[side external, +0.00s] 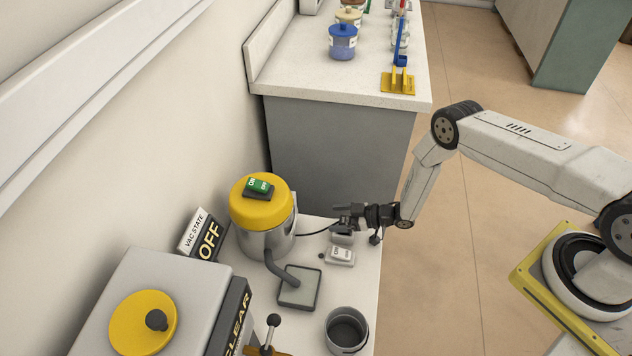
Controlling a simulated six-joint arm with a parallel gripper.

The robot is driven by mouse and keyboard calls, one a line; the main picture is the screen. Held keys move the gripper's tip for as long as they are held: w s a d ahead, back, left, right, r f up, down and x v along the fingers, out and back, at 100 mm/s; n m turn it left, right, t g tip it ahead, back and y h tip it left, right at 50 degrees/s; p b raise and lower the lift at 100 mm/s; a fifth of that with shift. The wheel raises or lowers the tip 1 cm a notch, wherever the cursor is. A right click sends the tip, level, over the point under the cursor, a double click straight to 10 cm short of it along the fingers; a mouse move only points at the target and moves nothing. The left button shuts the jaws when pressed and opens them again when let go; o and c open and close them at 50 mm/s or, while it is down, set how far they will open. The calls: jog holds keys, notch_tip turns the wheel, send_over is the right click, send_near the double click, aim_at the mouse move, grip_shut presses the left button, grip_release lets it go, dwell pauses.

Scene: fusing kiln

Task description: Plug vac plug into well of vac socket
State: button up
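My gripper (346,217) is dark and reaches in from the right, just above the back right part of the white bench. A black cable (316,232) runs from the yellow-topped vacuum (264,217) to the gripper's fingertips. The vac plug at the cable's end is not clear; the fingers cover that spot. A small pale block (342,238) is right below the gripper, and in front of it is a pale socket-like box (341,255) with a marked face. I cannot tell which block has the well, or whether the fingers are closed on the plug.
A grey hose runs from the vacuum to a square tray (299,288). A grey cup (346,331) stands at the front right. A VAC STATE sign (205,238) reads OFF. The kiln box (150,305) fills the front left. A counter (350,78) stands behind.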

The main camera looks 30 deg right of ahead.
jog(key=shift+s+d, duration=0.1)
jog(key=v, duration=0.7)
jog(key=shift+s+d+r, duration=0.2)
dwell(0.3)
dwell(0.4)
jog(key=w+d+r+m+g+h, duration=0.1)
jog(key=w+d+r+h, duration=0.15)
jog(key=r, duration=0.35)
jog(key=w+d+r+m+h, duration=0.1)
jog(key=r+m+h, duration=0.15)
jog(key=r, duration=0.35)
jog(key=w+d+r+g+h, duration=0.1)
jog(key=w+d+r+h, duration=0.1)
jog(key=r+h, duration=0.35)
jog(key=s+a+r+m+g, duration=0.1)
jog(key=s+r+m+g, duration=0.1)
jog(key=s+r, duration=0.5)
jog(key=s+a+r+m+g, duration=0.2)
jog(key=s+r, duration=0.6)
jog(key=s, duration=0.5)
jog(key=shift+a+m+g, duration=0.25)
jog(key=shift+m+g, duration=0.5)
jog(key=shift+g, duration=0.15)
